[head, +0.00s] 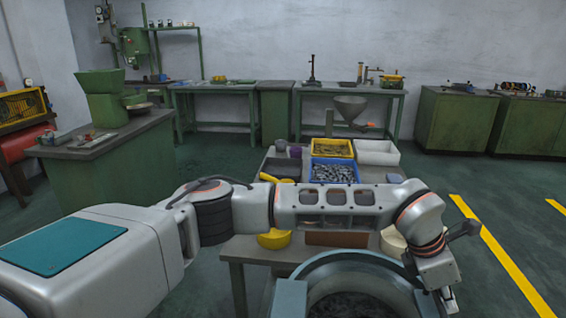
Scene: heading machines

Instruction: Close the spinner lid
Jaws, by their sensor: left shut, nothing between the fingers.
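The spinner (355,262) is a round grey-teal drum at the bottom centre of the head view, cut off by the lower edge. Its top is uncovered, and dark material shows inside. I cannot make out the lid for certain in this view. My left arm reaches across the picture from the left, above the spinner's far side. My left gripper (446,300) points down at the right side of the spinner's rim, shut and empty. I cannot tell whether it touches the rim. My right gripper is out of view.
A green bench (110,160) stands left. Open floor with yellow lines (500,262) lies right.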

